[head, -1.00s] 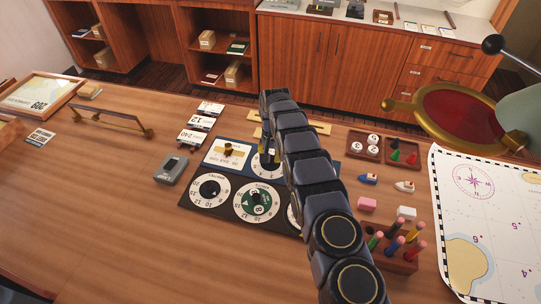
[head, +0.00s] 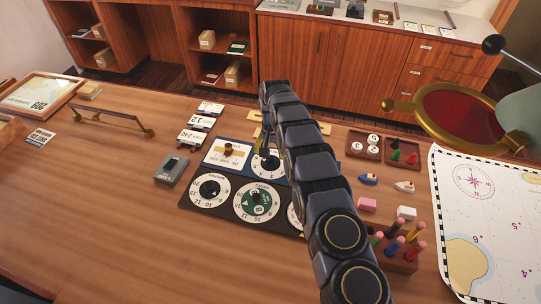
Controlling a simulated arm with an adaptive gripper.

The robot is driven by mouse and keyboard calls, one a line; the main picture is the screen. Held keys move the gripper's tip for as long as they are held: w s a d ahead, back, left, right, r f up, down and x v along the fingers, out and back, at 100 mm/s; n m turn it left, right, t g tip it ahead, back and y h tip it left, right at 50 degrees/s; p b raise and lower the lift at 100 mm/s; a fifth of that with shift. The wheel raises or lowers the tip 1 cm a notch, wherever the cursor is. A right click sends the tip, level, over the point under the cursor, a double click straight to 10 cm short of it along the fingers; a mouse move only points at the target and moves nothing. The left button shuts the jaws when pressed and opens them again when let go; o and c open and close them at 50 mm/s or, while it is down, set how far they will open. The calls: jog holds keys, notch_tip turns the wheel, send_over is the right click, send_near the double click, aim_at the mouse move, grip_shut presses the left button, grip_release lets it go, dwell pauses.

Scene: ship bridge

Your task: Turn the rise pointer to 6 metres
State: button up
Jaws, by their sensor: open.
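A dark board (head: 188,203) with white dials lies mid-desk, with a blue panel (head: 240,142) behind it. On the blue panel, a white dial (head: 262,173) with a black knob (head: 270,162) shows beside my arm; its markings are too small to read, and I cannot tell whether it bears the rise pointer. My gripper (head: 262,143) is open, just above and behind this knob, partly hidden by my arm; a small gap seems to separate them. A left dial (head: 210,200) and a green-centred dial (head: 256,213) lie in front. My arm covers part of the right dial (head: 293,218).
A white plate with a brass knob (head: 228,151) stands left of the blue panel's dial. A grey device (head: 171,171) and number cards (head: 194,136) are further left. A pencil block (head: 402,262), erasers (head: 367,204) and a chart (head: 480,220) lie right. The front-left desk is clear.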

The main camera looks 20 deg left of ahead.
aim_at(271, 158)
notch_tip(271, 158, up, 10)
jog(key=shift+f, duration=0.25)
dwell(0.3)
jog(key=s+d+r+n+g, duration=0.1)
jog(key=s+d+r+n, duration=0.1)
jog(key=s+d+r, duration=1.3)
jog(key=s+d+m, duration=0.1)
jog(key=s+d, duration=0.4)
jog(key=s, duration=0.8)
jog(key=s+d+r+m, duration=0.1)
jog(key=s+d, duration=0.5)
jog(key=s, duration=0.6)
jog(key=shift+s+g, duration=0.4)
